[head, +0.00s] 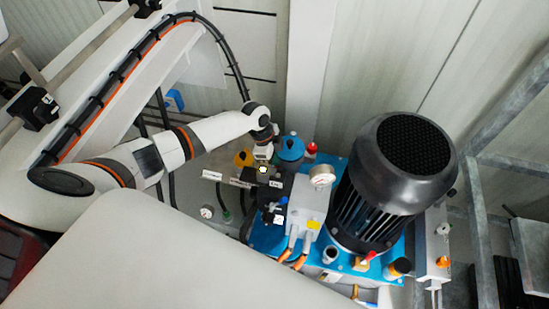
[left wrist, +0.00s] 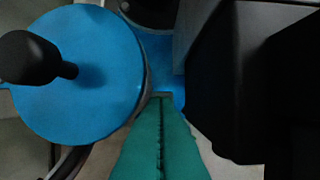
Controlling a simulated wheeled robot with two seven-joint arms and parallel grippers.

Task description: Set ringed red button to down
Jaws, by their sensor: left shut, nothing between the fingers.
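A small red knob or button (head: 311,148) stands just right of the blue domed cap at the back of the pump unit. An orange-red button (head: 442,262) sits on the grey box at the unit's right side. I cannot tell from its size which of them has a ring. My left gripper (head: 263,152) is over the left part of the unit, just left of the blue cap, apart from both. In the left wrist view its green fingers (left wrist: 161,98) are shut with nothing between them. My right gripper is not in view.
A pressure gauge (head: 322,175), a big black motor (head: 400,165) and a metal frame (head: 490,120) stand further right.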

